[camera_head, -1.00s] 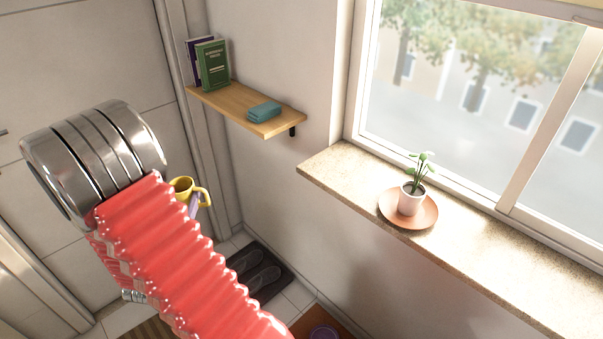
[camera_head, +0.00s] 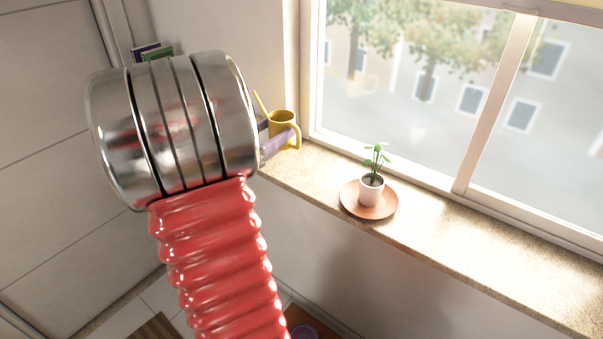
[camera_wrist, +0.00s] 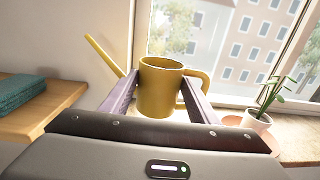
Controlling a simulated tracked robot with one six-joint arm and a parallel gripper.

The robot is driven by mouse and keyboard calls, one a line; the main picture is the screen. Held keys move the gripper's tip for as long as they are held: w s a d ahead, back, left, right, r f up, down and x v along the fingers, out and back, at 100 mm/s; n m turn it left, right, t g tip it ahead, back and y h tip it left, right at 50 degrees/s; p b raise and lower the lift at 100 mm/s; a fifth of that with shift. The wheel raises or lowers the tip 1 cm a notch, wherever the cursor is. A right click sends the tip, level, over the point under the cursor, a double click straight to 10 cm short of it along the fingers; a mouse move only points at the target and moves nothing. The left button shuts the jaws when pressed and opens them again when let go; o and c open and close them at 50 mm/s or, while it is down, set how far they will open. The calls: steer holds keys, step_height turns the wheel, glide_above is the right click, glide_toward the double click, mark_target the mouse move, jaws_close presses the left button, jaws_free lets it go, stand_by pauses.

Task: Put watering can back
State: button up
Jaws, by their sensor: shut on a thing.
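A yellow watering can (camera_head: 283,124) with a long thin spout and a handle is held upright in my gripper (camera_head: 274,141), above the left end of the window sill. It also shows in the wrist view (camera_wrist: 158,88), between my gripper's two purple fingers (camera_wrist: 150,97). The fingers are shut on its sides, with the spout to the left and the handle to the right. In the head view, my arm hides part of the gripper.
A potted plant (camera_head: 371,190) stands on a terracotta saucer (camera_head: 352,205) on the stone sill (camera_head: 470,245), right of the can. The sill right of the saucer is clear. A wooden shelf (camera_wrist: 35,115) with a folded teal cloth (camera_wrist: 18,90) is at the left in the wrist view.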

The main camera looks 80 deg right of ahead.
mark_target(289, 126)
steer(key=shift+m+g+y, duration=0.5)
steer(key=shift+m+g, duration=0.1)
steer(key=shift+g, duration=0.3)
steer(key=s, duration=0.1)
steer(key=s+r, duration=0.1)
steer(key=s, duration=0.1)
steer(key=s+d, duration=0.1)
steer(key=shift+s+r, duration=0.25)
steer(key=shift+s+d+f, duration=0.1)
steer(key=shift+s+f, duration=0.1)
steer(key=shift+s, duration=0.05)
steer(key=shift+f, duration=3.15)
steer(key=shift+f, duration=0.1)
steer(key=shift+f, duration=1.8)
